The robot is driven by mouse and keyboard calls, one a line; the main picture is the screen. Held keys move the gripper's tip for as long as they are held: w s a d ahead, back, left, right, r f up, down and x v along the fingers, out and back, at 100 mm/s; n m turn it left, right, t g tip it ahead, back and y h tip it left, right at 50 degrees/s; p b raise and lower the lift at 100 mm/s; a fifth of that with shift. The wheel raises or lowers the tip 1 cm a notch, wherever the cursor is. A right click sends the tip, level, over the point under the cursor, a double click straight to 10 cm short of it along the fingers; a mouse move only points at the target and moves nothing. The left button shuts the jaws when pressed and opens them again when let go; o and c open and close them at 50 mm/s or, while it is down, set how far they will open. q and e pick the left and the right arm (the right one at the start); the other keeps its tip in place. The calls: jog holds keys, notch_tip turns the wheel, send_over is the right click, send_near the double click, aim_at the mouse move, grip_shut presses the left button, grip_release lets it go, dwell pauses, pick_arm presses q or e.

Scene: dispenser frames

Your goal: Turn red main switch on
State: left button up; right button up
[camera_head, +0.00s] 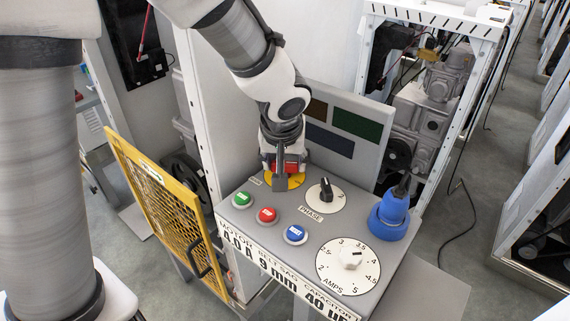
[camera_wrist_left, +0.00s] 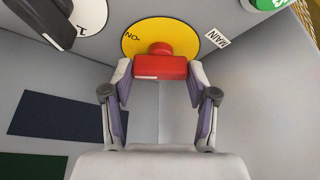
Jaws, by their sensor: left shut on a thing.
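The red main switch (camera_head: 291,168) sits on a yellow disc (camera_head: 270,180) at the far left corner of the grey control panel. My left gripper (camera_head: 281,176) comes down over it and hides part of it. In the left wrist view the switch's red bar (camera_wrist_left: 160,67) lies across the picture between the two fingertips, which are shut on its ends. The yellow disc (camera_wrist_left: 137,40) shows behind it with an "ON" mark left of the knob, and a "MAIN" label (camera_wrist_left: 217,38) is beside it. My right gripper is not in view.
Close by are a black PHASE knob (camera_head: 326,189), green (camera_head: 242,198), red (camera_head: 267,215) and blue (camera_head: 295,234) buttons, a white AMPS dial (camera_head: 350,270) and a blue plug (camera_head: 391,215). An upright grey back panel (camera_head: 345,112) stands behind. A yellow mesh guard (camera_head: 160,207) is at left.

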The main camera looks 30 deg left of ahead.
pick_arm(q)
jog(key=m+h, duration=0.1)
jog(key=m, duration=0.1)
jog(key=shift+a+m, duration=0.1)
jog(key=shift+m, duration=0.3)
jog(key=shift+a+m+t+h+p, duration=0.1)
jog(key=shift+m+t+h+p, duration=0.45)
jog(key=shift+m, duration=1.45)
jog(key=shift+g+h, duration=0.25)
jog(key=o, duration=1.2)
jog(key=shift+c, duration=0.2)
